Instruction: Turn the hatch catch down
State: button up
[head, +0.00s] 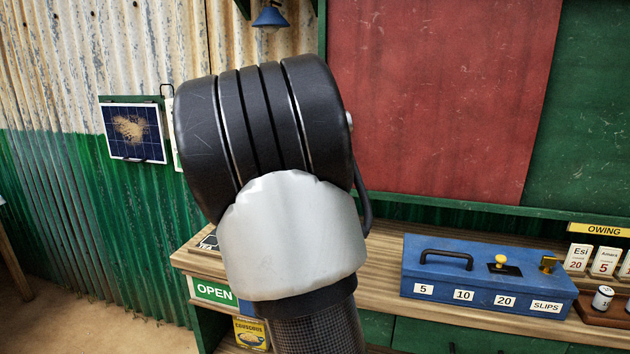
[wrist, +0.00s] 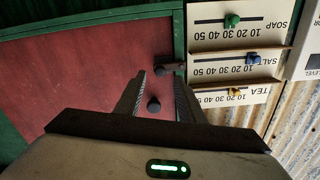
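The red hatch panel (head: 440,90) is set in a green frame in the head view and also fills the left of the wrist view (wrist: 90,75), which is upside down. A small dark catch (wrist: 171,68) sits at the panel's edge in the wrist view, its bar lying roughly across the picture. A round dark knob (wrist: 154,105) is on the panel. My gripper (wrist: 160,77) is open, with its fingers apart toward the catch and the knob seen between them. Contact with the catch cannot be told. In the head view my arm hides the gripper and catch.
Price sliders for soap, salt and tea (wrist: 236,58) are mounted beside the catch. Below the hatch, a wooden counter (head: 385,262) carries a blue cash box (head: 480,285) and a tray (head: 605,312) with a small jar. A blue lamp (head: 270,17) hangs above.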

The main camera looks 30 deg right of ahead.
jog(key=p+v, duration=0.2)
jog(key=v, duration=1)
jog(key=shift+s+a, duration=0.25)
